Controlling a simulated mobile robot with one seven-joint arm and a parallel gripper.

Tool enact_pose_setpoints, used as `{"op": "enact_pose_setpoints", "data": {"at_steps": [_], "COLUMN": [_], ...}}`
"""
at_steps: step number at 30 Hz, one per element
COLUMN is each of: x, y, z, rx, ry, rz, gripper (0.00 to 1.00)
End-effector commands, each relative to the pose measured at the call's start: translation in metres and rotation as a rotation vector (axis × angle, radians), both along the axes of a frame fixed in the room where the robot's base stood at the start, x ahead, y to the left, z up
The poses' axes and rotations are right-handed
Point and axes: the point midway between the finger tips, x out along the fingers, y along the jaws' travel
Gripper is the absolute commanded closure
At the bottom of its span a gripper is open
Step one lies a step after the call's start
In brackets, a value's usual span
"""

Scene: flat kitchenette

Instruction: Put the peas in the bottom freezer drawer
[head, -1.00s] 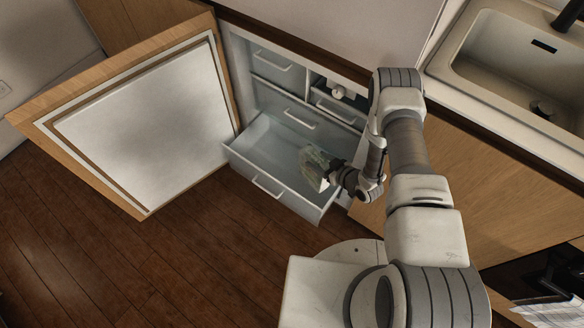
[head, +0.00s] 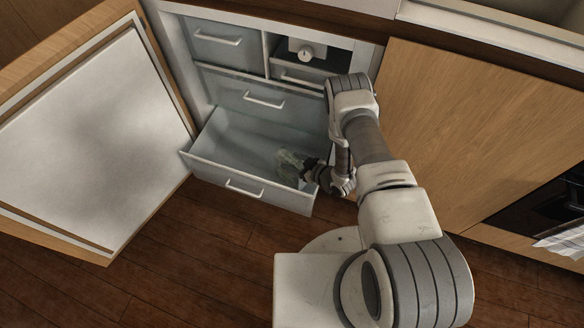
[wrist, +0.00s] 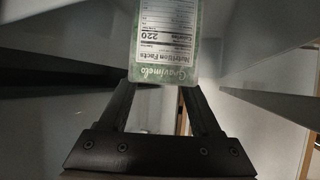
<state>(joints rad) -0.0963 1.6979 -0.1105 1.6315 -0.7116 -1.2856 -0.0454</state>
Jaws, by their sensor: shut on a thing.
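The peas are a greenish bag (head: 290,165) with a nutrition label, held at the right end of the open bottom freezer drawer (head: 228,171). My gripper (head: 311,172) is shut on the bag, at the drawer's right side. In the wrist view, the bag (wrist: 165,45) sits at the tips of my gripper (wrist: 160,85), with pale drawer walls around it. The bag appears inside or just over the drawer opening; whether it touches the drawer floor cannot be told.
The freezer door (head: 90,140) stands wide open at the left. Closed drawers with white handles (head: 263,100) are above the open one. Wooden cabinet fronts (head: 440,130) lie to the right. The drawer's left part is empty.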

Motion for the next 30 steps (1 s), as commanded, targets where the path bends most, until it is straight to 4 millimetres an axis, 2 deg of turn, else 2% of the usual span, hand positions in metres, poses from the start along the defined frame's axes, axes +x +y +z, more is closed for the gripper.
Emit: {"op": "enact_pose_setpoints", "data": {"at_steps": [6,18,19,23,30], "x": [0.0,0.0,0.0,0.0,0.0], "y": [0.001,0.0,0.0,0.0,0.0], "z": [-0.031,-0.036,-0.035,-0.035,-0.035], "rx": [0.002,0.001,0.0,0.0,0.0], "ry": [-0.001,-0.001,0.001,0.001,0.001], "rz": [0.001,0.0,0.001,0.001,0.001], "gripper": [1.0,1.0,0.3,0.06,0.05]}}
